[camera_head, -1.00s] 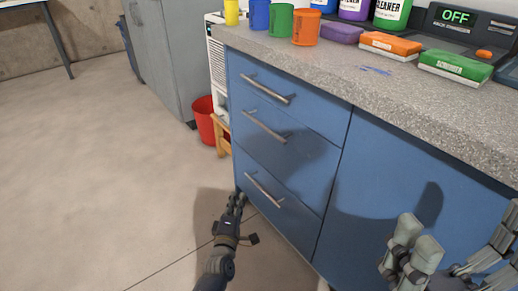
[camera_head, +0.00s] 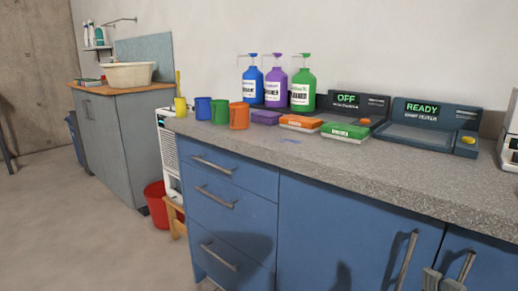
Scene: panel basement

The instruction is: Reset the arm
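Only grey tips of my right gripper (camera_head: 443,281) show at the bottom right edge, in front of the blue cabinet doors. The rest of that gripper is cut off, so its opening cannot be judged. My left gripper is out of the picture. No object is seen in the visible tips.
The blue cabinet (camera_head: 310,225) has several drawers and a speckled countertop (camera_head: 400,165). On it stand coloured cups (camera_head: 239,116), pump bottles (camera_head: 303,90), sponges (camera_head: 344,131) and two dark devices (camera_head: 420,125). A red bucket (camera_head: 157,204) is on the floor.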

